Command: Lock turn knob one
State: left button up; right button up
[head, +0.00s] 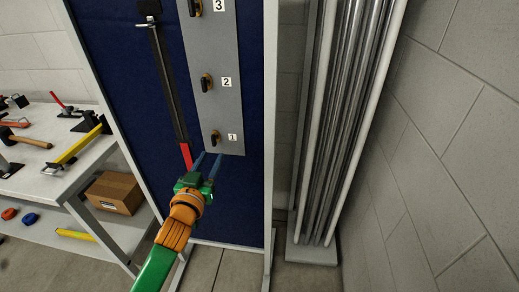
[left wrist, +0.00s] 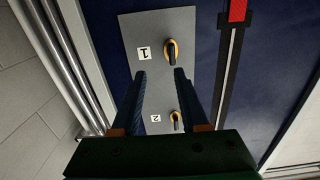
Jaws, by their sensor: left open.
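Turn knob one (head: 214,137), a black handle on a yellow base, is at the bottom of a grey plate (head: 228,112) beside the label 1. In the left wrist view turn knob one (left wrist: 170,50) lies just beyond the fingertips, nearer the right finger. Its handle looks roughly in line with the plate's length. My left gripper (head: 208,160) is open and empty, just below the knob in the head view. It also shows in the left wrist view (left wrist: 160,73), fingers apart and apparently not touching the knob. My right gripper is not in view.
Knob two (head: 206,82) and knob three (head: 195,8) are higher on the plate. A red-ended bar (head: 186,155) hangs left of the plate on the blue panel (head: 120,90). A tool table (head: 40,180) stands left; upright metal tubes (head: 340,120) stand right.

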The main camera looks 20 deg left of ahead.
aim_at(213, 141)
pick_arm(q)
jog(key=w+a, duration=0.1)
jog(key=w, duration=0.1)
jog(key=w+a, duration=0.1)
jog(key=w, duration=0.1)
jog(key=w+a, duration=0.2)
jog(key=shift+w, duration=0.35)
jog(key=shift+d, duration=0.2)
jog(key=shift+a+f, duration=0.1)
jog(key=shift+a, duration=0.05)
jog(key=c, duration=0.7)
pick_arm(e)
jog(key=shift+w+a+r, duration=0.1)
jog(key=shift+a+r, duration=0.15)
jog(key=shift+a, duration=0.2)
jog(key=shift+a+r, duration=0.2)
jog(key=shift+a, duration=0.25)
